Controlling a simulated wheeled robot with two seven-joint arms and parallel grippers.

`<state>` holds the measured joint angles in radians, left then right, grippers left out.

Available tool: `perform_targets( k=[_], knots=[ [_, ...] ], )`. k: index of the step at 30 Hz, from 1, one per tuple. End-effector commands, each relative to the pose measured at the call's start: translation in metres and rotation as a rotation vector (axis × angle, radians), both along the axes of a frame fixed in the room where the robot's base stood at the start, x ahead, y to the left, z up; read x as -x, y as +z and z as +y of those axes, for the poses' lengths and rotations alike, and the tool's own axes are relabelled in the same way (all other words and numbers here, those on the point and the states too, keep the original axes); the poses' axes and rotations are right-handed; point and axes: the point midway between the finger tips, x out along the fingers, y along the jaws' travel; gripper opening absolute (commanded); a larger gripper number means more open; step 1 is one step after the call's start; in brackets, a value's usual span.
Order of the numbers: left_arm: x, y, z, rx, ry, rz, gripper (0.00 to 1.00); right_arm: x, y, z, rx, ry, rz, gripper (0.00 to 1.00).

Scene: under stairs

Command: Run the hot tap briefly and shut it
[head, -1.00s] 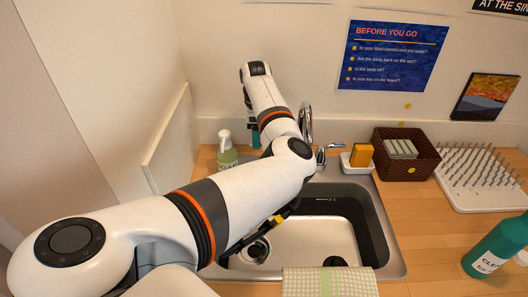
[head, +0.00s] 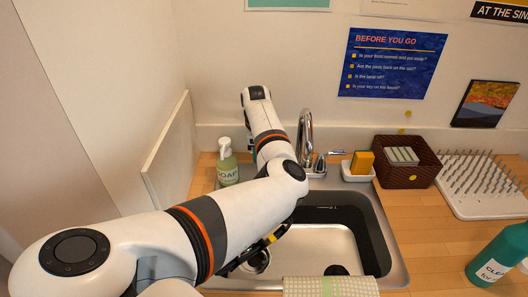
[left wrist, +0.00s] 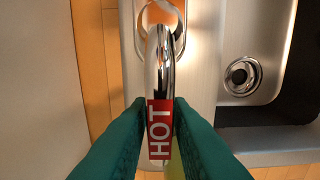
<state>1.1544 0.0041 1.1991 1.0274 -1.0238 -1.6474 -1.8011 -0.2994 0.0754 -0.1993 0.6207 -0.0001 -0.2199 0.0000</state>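The chrome tap (head: 306,130) stands behind the sink, with a lever (head: 338,153) sticking out on its right side. In the left wrist view a chrome lever with a red HOT label (left wrist: 160,130) fills the middle. My left gripper (left wrist: 160,115) has its two green fingers on either side of that label, apparently pressing against it. No water stream shows in either view; the arm covers part of the sink. My right gripper is out of view.
The sink (head: 393,262) has a dark inner wall and a drain (left wrist: 242,75). A soap bottle (head: 227,163) stands left of the tap. A sponge holder (head: 357,173), brown basket (head: 423,174), drying rack (head: 465,203), green bottle (head: 497,252) and cloth (head: 330,287) are around the sink.

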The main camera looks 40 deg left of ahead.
Motion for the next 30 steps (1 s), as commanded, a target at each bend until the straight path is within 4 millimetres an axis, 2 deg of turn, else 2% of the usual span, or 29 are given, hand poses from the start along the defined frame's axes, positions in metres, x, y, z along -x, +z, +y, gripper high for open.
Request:
perform_targets(
  k=[1, 3, 7, 11, 24, 30],
  knots=[
    [0.0, 0.0, 0.0, 0.0, 0.0, 0.0, 0.1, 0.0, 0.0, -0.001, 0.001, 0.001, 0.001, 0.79],
    [0.0, 0.0, 0.0, 0.0, 0.0, 0.0, 0.0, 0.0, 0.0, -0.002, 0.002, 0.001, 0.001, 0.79],
    [0.0, 0.001, -0.001, 0.0, 0.006, 0.0, 0.0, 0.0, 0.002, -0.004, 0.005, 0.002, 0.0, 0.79],
    [0.003, 0.005, -0.005, 0.001, 0.08, 0.002, 0.0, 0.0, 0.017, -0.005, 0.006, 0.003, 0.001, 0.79],
    [0.015, 0.005, -0.026, 0.001, 0.524, 0.0, 0.0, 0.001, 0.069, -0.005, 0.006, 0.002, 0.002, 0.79],
    [0.017, 0.002, -0.03, 0.002, 0.621, -0.003, 0.0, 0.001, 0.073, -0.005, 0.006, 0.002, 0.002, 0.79]
  ],
)
